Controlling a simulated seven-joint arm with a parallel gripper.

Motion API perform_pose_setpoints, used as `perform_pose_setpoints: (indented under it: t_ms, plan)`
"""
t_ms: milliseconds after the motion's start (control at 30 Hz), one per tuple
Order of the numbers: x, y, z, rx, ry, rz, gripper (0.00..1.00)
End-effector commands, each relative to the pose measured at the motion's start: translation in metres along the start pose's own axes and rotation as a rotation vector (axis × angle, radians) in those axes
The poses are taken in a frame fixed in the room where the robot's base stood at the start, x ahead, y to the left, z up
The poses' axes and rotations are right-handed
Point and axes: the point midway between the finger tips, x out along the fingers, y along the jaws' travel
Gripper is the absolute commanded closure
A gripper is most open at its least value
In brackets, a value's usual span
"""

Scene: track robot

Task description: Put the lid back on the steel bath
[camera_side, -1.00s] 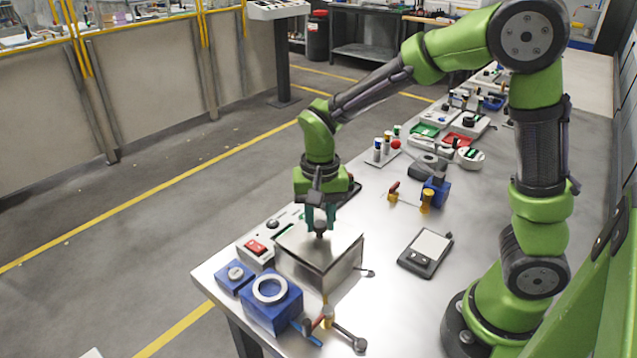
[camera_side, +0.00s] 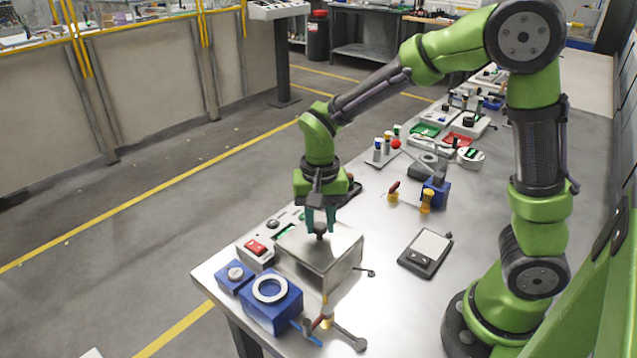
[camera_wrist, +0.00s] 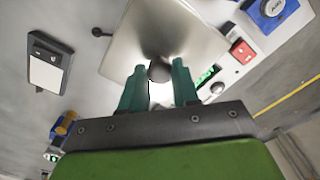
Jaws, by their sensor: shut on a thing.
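The steel bath (camera_side: 302,273) is a shiny square box near the table's front left edge. Its flat steel lid (camera_side: 345,240) lies across the top, looking about level and lined up with the walls. I cannot tell whether it is fully seated. My gripper (camera_side: 319,224) is above the bath, with its teal fingers shut on the lid's dark round knob (camera_side: 320,231). In the wrist view the fingers (camera_wrist: 158,74) are on either side of the knob (camera_wrist: 160,71), over the lid (camera_wrist: 135,45). The bath's inside is hidden.
A black scale-like device (camera_side: 425,252) is to the right, with bare table between.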

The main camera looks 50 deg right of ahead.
Motion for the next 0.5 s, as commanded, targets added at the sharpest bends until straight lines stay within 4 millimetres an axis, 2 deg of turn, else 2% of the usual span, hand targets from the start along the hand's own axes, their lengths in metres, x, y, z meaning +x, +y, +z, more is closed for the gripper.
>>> perform_pose_setpoints:
  t_ms: [100,133,300,500]
  plan:
    - [-0.0002,-0.0001,-0.0001,0.000,0.000,0.000,1.00]
    - [-0.0002,-0.0001,-0.0001,0.000,0.000,0.000,0.67]
    - [-0.0002,-0.0001,-0.0001,0.000,0.000,-0.001,0.41]
    - [-0.0002,-0.0001,-0.0001,0.000,0.000,0.000,0.40]
